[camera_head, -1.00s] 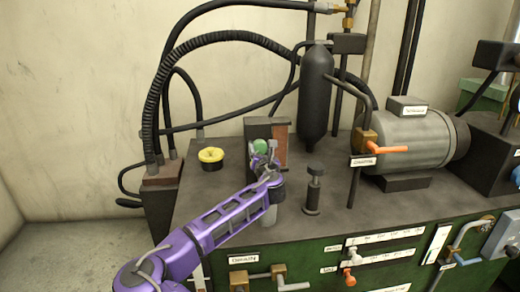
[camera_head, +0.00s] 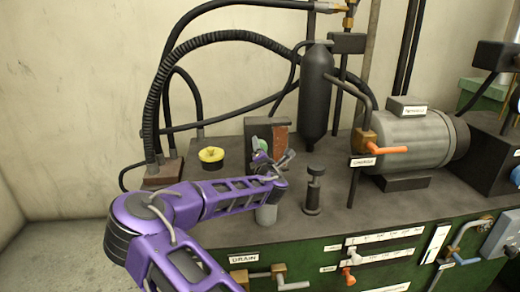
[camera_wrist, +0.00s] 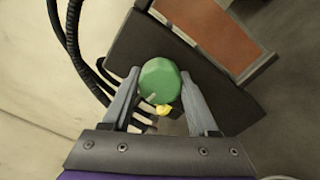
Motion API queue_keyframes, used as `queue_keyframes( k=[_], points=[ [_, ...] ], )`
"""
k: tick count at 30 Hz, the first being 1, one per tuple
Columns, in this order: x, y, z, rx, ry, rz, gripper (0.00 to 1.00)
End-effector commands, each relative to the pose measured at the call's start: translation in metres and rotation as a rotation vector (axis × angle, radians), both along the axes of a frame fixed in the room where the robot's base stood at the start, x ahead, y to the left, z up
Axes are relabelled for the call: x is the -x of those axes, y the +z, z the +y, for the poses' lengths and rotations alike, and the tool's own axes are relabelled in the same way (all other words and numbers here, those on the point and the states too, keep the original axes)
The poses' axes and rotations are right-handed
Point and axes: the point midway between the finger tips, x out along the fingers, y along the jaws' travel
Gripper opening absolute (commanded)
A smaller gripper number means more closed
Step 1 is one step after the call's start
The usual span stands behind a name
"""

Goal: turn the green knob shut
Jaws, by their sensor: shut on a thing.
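The green knob (camera_wrist: 160,80) shows in the wrist view as a faceted disc with a pale mark near its lower edge. It sits in front of a dark box (camera_wrist: 150,50) with a reddish-brown panel. My gripper (camera_wrist: 160,76) has one grey finger on each side of the knob and is shut on it. In the head view my gripper (camera_head: 262,156) is at the front of the box, and the knob (camera_head: 257,143) is mostly hidden behind the fingers.
A yellow-topped cap (camera_head: 211,155) stands left of the box. A short dark post (camera_head: 314,190) stands right of my gripper. A black cylinder (camera_head: 315,95) rises behind, with black hoses (camera_head: 155,100) at left. An orange-handled valve (camera_head: 385,150) and grey motor (camera_head: 425,140) are at right.

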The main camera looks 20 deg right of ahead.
Motion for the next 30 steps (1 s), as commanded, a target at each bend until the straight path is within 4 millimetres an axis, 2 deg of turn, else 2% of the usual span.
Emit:
queue_keyframes(
  k=[30],
  points=[
    [0.0002,0.0032,-0.0018,-0.949,-0.001,-0.197,0.04]
  ],
)
